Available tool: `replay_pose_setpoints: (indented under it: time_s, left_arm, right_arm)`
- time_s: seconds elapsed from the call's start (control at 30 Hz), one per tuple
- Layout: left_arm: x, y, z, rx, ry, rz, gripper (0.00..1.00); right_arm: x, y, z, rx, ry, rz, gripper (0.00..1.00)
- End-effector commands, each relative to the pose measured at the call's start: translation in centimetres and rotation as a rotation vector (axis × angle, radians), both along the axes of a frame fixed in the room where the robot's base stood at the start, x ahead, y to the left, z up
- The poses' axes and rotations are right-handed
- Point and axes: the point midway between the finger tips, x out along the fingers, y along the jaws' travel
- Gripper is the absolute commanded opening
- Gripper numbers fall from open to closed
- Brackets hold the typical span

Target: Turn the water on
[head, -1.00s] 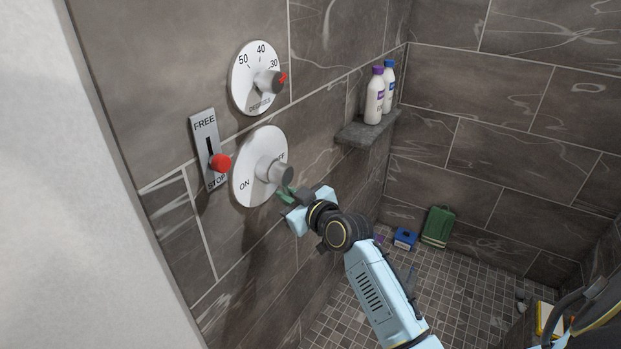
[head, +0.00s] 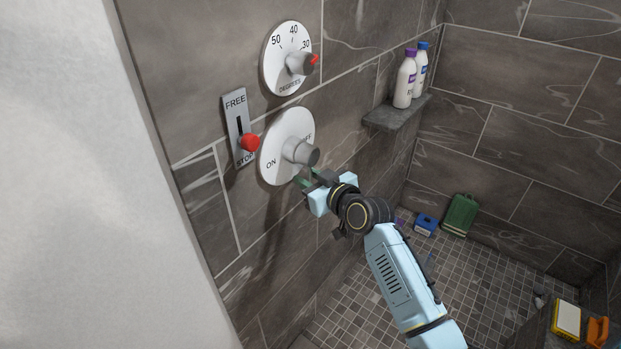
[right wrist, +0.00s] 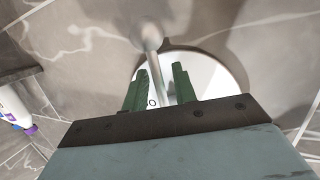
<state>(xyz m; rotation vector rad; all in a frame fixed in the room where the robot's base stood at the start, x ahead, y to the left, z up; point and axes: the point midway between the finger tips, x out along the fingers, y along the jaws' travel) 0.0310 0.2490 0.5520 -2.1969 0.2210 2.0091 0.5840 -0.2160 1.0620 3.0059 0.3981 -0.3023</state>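A round white ON/OFF dial (head: 276,153) with a grey knob (head: 303,152) is on the tiled wall in the head view. ON is at its lower left, OFF at its right, partly behind the knob. My right gripper (head: 308,182) is just below the knob, its green fingers pointing toward the wall. In the right wrist view the fingers (right wrist: 160,88) are apart, with the white dial (right wrist: 211,76) behind them. A narrow grey part of the control shows in the gap; I cannot tell whether the fingers touch it. My left gripper is not in view.
A temperature dial (head: 280,68) is above, and a FREE/STOP slider with a red knob (head: 250,142) is at left. A stone shelf (head: 392,117) holds two bottles (head: 405,82). A green container (head: 461,214) and blue box (head: 425,224) are on the floor.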

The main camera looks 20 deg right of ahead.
Motion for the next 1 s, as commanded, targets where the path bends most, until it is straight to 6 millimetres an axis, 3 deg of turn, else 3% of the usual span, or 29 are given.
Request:
replay_pose_setpoints:
  time_s: [0.3, 0.47, 1.0]
  left_arm:
    - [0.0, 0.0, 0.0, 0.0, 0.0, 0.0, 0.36]
    - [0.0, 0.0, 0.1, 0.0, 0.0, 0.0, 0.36]
    - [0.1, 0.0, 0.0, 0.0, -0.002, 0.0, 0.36]
  right_arm:
    - [-0.1, -0.1, 0.0, -0.001, 0.001, -0.001, 0.3]
    - [-1.3, -0.4, 0.2, -0.004, 0.0, -0.001, 0.3]
    - [-11.0, -2.9, 2.3, -0.003, 0.001, 0.0, 0.3]
